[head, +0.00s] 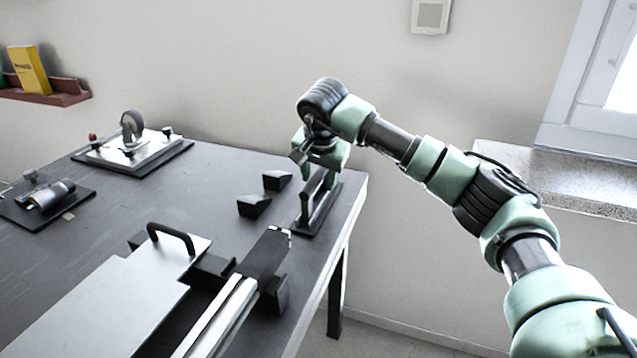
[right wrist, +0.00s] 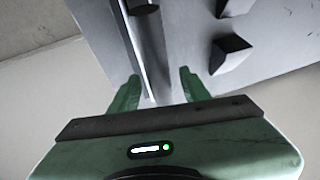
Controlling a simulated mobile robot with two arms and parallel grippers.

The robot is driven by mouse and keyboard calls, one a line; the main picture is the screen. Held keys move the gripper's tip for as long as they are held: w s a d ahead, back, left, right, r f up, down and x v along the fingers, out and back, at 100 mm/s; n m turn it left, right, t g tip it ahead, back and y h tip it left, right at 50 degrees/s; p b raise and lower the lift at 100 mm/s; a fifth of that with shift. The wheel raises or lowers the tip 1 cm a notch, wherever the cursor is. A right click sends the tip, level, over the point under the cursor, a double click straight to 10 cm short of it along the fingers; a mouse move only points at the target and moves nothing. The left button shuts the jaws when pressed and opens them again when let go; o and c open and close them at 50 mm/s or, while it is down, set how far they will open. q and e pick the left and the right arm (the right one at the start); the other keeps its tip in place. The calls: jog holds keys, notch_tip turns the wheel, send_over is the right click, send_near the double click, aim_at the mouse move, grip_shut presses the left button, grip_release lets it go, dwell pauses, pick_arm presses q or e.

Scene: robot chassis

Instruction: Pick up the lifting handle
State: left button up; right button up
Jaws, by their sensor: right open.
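My left gripper is not in view.
A metal plate with a black handle (head: 172,238) and a rail lie in front. A caster fixture (head: 130,148) and a motor (head: 48,195) stand at left.

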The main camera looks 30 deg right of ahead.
jog(key=shift+f, duration=0.1)
grip_shut()
dwell(0.4)
dwell(1.3)
